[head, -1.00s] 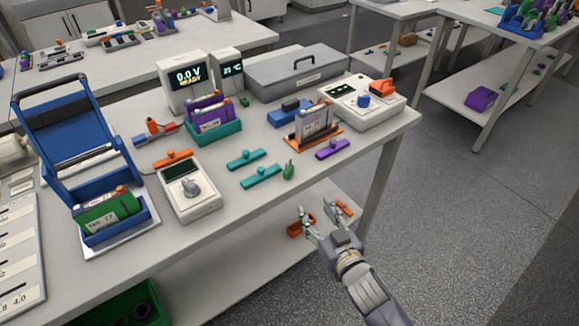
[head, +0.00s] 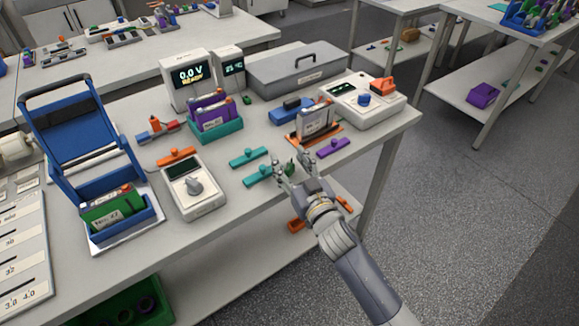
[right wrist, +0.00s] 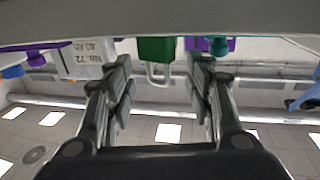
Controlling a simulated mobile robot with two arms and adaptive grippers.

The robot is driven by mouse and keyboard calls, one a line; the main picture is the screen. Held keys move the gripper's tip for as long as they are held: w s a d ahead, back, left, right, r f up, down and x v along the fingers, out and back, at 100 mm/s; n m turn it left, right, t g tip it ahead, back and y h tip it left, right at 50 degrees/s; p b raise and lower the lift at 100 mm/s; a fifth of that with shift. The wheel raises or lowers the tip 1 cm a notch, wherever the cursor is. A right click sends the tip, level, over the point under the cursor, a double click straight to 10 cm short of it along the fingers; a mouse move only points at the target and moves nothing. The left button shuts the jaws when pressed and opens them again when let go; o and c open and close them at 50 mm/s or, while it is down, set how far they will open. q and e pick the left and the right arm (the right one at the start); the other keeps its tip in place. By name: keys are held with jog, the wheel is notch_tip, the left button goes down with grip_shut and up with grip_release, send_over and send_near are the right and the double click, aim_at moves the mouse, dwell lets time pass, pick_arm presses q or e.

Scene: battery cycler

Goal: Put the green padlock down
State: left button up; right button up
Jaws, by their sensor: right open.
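The small green padlock (head: 290,168) stands near the front edge of the workbench, partly hidden by my right gripper (head: 290,170) in the head view. In the right wrist view the green padlock (right wrist: 157,49) has its pale shackle between the two finger tips of my right gripper (right wrist: 160,66). The fingers are spread, with a visible gap on each side of the padlock. The padlock rests on the bench and is not held. My left gripper is not in view.
Teal clamps (head: 262,174) lie left of the padlock, and a purple clamp (head: 334,148) lies to its right. A battery on an orange holder (head: 316,123) stands behind. A white meter (head: 193,191) is further left. The bench's front edge is close.

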jog(key=shift+x, duration=0.75)
jog(key=shift+c, duration=0.6)
jog(key=shift+f, duration=0.1)
grip_shut()
